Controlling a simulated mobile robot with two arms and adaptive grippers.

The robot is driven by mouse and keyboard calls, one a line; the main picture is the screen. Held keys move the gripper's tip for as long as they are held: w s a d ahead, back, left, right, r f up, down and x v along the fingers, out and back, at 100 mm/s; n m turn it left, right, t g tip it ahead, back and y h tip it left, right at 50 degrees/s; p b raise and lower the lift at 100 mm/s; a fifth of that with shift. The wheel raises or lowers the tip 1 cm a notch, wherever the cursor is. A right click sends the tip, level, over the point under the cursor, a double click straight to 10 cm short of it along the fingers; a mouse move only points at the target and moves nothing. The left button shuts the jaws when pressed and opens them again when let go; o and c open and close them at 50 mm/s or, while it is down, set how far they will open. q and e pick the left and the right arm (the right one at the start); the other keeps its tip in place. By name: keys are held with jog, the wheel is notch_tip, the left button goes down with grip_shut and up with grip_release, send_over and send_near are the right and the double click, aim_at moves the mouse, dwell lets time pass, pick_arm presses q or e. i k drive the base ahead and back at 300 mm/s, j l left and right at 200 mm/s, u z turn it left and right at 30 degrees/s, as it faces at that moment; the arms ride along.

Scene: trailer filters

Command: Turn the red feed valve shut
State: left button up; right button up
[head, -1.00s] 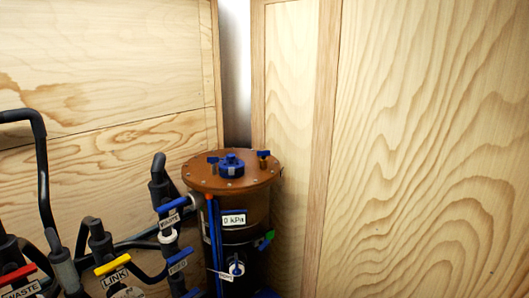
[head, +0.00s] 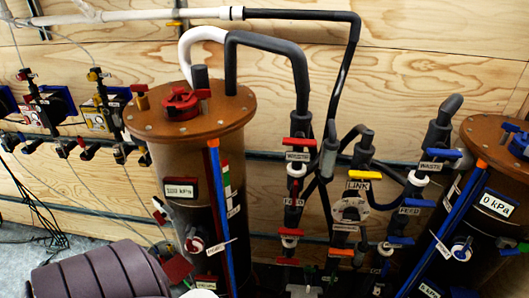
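A red-handled valve labelled WASTE (head: 299,142) is on the dark pipe right of the left filter tank. No gripper shows in the head view, and nothing touches these handles.
The left brown-lidded tank (head: 190,112) has a red cap and red parts. The right tank (head: 497,135) has blue ones and reads 0 kPa. A yellow LINK handle (head: 362,175) sits between. Pipes crowd the valves; cables (head: 35,243) lie on the floor at left.

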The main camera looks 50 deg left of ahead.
aim_at(295, 190)
jog(key=u, duration=1.2)
